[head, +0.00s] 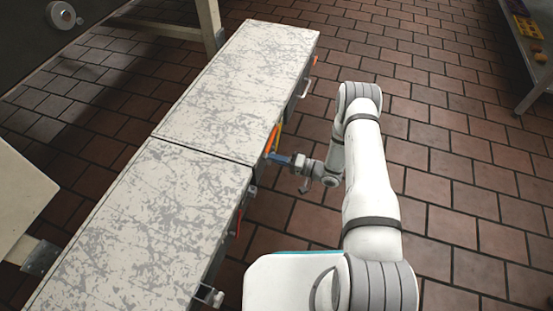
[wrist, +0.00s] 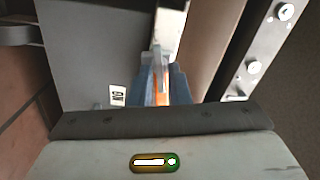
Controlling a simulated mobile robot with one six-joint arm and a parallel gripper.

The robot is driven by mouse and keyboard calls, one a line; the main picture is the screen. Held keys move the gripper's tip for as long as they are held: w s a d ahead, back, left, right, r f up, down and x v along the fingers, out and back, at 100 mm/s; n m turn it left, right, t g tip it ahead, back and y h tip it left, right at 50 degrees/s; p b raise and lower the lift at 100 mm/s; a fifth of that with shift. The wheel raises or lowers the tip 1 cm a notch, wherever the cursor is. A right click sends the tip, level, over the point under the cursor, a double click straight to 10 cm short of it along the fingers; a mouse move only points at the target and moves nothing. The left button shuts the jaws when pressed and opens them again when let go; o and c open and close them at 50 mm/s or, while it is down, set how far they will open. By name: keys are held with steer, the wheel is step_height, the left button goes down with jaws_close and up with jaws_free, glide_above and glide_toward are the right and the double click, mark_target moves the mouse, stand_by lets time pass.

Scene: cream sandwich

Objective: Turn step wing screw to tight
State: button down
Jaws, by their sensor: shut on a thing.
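My gripper (head: 274,157) is at the right side of the long step-like unit, near the joint between its two marbled top panels. It also shows in the wrist view (wrist: 159,75), with two blue fingers shut around a small orange part (wrist: 160,94). I take this part to be the step wing screw; its shape is mostly hidden between the fingers, and I cannot tell how tight it is. In the head view, an orange and yellow piece (head: 272,138) shows just above the fingers on the unit's side.
The marbled far panel (head: 240,80) and near panel (head: 140,225) lie left of my arm. A small white label (wrist: 118,96) is left of the fingers, and a metal strip with bolts (wrist: 262,50) is at right. Brick-tiled floor (head: 450,190) is open to the right.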

steer(key=shift+m, duration=1.5)
steer(key=c, duration=1.6)
jaws_free()
steer(key=shift+o, duration=0.2)
steer(key=p+v, duration=0.2)
steer(key=v, duration=0.6)
